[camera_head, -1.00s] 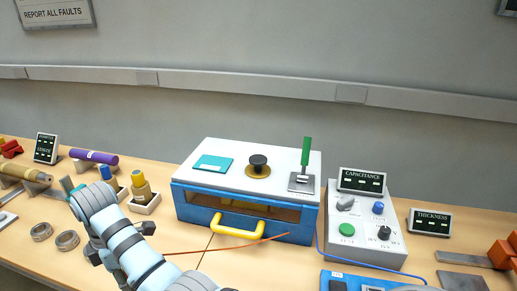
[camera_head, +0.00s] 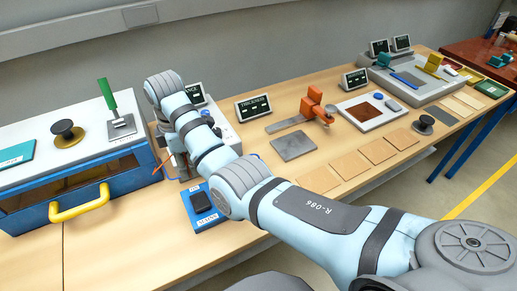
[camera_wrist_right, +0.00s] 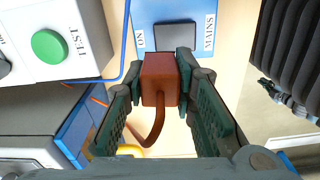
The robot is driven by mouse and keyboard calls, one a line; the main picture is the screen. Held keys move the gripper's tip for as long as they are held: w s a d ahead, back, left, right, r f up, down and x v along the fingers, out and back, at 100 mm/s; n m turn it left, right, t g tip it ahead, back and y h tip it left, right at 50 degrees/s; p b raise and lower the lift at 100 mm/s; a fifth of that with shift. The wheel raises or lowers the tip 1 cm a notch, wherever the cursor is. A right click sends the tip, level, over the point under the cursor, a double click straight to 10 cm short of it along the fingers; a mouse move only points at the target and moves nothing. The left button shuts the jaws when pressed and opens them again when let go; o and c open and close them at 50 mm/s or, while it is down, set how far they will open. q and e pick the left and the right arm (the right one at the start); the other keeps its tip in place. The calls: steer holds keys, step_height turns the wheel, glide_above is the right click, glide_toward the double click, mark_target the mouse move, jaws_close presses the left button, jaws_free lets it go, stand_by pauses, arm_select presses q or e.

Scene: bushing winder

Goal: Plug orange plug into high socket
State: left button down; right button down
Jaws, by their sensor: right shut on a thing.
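The orange plug (camera_wrist_right: 158,80) is a red-orange block with an orange cable curving from it in the right wrist view. My right gripper (camera_wrist_right: 162,68) is shut on it, one finger on each side. In that view the plug is in front of the blue panel (camera_wrist_right: 200,14); I cannot tell whether it touches anything. In the head view the gripper and plug are mostly hidden by my right arm, beside the grey capacitance box (camera_head: 225,130), itself partly covered. I cannot make out the high socket. My left gripper is not in view.
The blue-and-white winder box (camera_head: 85,165) with its yellow handle stands at the left. The blue panel (camera_head: 203,222) lies near the table's front edge. An orange clamp (camera_head: 312,103), metal plate (camera_head: 293,146) and several tan sheets lie to the right. The front-left table is clear.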

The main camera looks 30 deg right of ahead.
steer(key=s+d+f+n+p, duration=0.1)
steer(key=d+p, duration=0.3)
steer(key=d, duration=0.5)
steer(key=shift+s+d+f, duration=0.35)
steer(key=shift+s+f, duration=0.35)
steer(key=shift+f, duration=0.2)
steer(key=shift+f+b, duration=0.35)
steer(key=shift+f, duration=2)
steer(key=shift+a, duration=0.1)
